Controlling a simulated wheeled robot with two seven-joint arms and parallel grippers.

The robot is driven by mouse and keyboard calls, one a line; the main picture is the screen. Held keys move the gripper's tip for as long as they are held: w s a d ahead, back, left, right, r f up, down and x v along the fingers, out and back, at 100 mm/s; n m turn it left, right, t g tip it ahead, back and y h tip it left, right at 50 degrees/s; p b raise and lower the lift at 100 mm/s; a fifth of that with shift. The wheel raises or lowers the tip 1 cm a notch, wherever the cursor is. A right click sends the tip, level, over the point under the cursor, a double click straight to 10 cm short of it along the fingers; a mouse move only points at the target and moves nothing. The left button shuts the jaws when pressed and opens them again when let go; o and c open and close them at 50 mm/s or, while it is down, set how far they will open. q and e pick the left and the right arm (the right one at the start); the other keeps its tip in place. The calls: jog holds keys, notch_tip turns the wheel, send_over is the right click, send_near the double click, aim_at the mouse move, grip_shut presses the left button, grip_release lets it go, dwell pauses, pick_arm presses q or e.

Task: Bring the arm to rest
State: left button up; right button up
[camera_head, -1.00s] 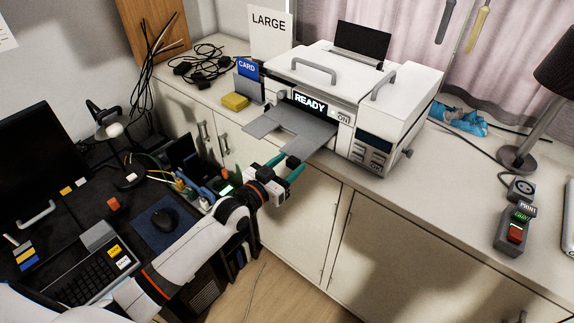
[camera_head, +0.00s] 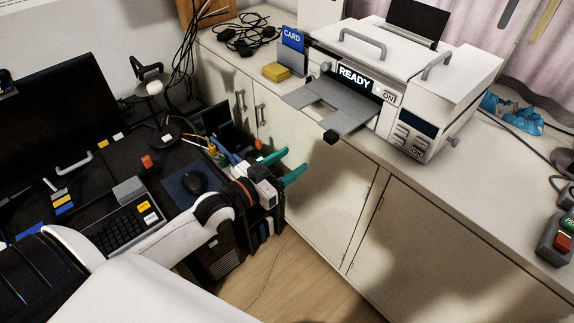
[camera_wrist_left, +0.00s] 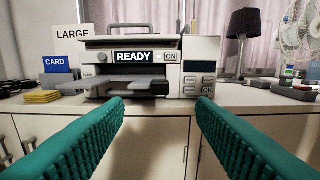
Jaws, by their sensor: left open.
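My left gripper (camera_head: 283,165) has teal fingers and is open and empty. In the head view it hangs in the air in front of the cabinet doors, below and left of the printer. In the left wrist view its two fingers (camera_wrist_left: 160,130) are spread wide with nothing between them. The white printer (camera_head: 440,75) stands on the counter with its display reading READY and its grey tray (camera_head: 342,104) sticking out. The printer also shows straight ahead in the left wrist view (camera_wrist_left: 140,62), apart from the fingers. My right gripper is not in view.
A blue CARD holder (camera_head: 292,41) and a yellow stack (camera_head: 276,72) stand left of the printer. A dark desk with a monitor (camera_head: 50,120), keyboard (camera_head: 120,222) and mouse (camera_head: 194,181) lies at left. A red-buttoned box (camera_head: 556,240) sits on the counter at right. Floor below is open.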

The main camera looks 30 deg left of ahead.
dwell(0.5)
pick_arm(q)
jog(key=s+a+f+n+g+y, duration=0.1)
jog(key=a+f+n+g+y, duration=0.25)
jog(key=f, duration=1.65)
jog(key=s+a+f+g+y, duration=0.1)
jog(key=s+f+g, duration=0.1)
jog(key=s+f, duration=0.45)
jog(key=s+a+f+g+y, duration=0.1)
jog(key=s+a+f+g, duration=0.15)
jog(key=f, duration=0.75)
jog(key=s+d+f+g, duration=0.2)
jog(key=s+f, duration=0.4)
jog(key=s, duration=0.4)
jog(key=s+d+f+m+g, duration=0.1)
jog(key=s+d+f+g, duration=0.1)
jog(key=s+f, duration=0.4)
jog(key=s+d+f+m+g, duration=0.1)
jog(key=s+d+f+g, duration=0.2)
jog(key=s+f, duration=0.4)
jog(key=s+g, duration=0.1)
jog(key=s, duration=0.6)
jog(key=shift+y+b, duration=0.35)
